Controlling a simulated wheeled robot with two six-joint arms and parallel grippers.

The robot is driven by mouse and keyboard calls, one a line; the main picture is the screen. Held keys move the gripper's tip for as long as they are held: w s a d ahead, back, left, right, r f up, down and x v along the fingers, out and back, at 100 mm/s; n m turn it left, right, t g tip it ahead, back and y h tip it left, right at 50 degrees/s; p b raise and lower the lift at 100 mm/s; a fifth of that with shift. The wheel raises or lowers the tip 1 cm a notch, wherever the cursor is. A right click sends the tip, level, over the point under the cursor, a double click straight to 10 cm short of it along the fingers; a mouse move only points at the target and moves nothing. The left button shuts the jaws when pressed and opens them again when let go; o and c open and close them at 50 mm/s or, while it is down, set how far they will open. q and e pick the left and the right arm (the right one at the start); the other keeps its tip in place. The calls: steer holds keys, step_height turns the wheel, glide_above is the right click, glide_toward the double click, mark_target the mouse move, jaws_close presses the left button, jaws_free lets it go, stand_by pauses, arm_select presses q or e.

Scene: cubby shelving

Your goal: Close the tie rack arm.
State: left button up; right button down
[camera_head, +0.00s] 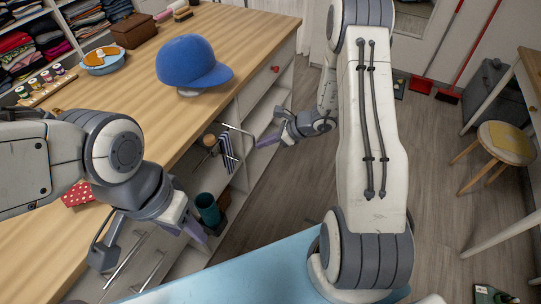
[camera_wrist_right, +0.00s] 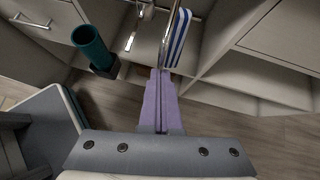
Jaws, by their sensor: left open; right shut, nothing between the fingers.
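The tie rack arm (camera_head: 237,129) is a thin metal rod sticking out from the open cubby under the counter. A blue-and-white striped tie (camera_head: 229,154) hangs at it. In the right wrist view, the rod (camera_wrist_right: 172,32) rises just beyond my fingertips, with the striped tie (camera_wrist_right: 180,38) to its right. My right gripper (camera_head: 267,140) is shut and empty, near the rod's outer end. Its purple fingers (camera_wrist_right: 159,88) lie together in the wrist view; I cannot tell whether they touch the rod. My left gripper (camera_head: 190,229) is open over the counter's front edge, away from the rack.
A blue cap (camera_head: 190,62) sits on the wooden counter. Drawer handles (camera_head: 150,271) are below my left gripper. A stool (camera_head: 503,145) stands at right. The middle floor is clear.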

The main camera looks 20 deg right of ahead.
mark_target(223, 134)
steer(key=w+a, duration=0.3)
steer(key=w, duration=0.1)
steer(key=w+a+b, duration=0.1)
steer(key=w+a, duration=0.3)
steer(key=w+a+b, duration=0.1)
steer(key=w+a, duration=0.2)
steer(key=w, duration=0.1)
steer(key=shift+a, duration=0.4)
steer(key=shift+w, duration=0.1)
steer(key=shift+a+r, duration=0.1)
steer(key=shift+a, duration=0.05)
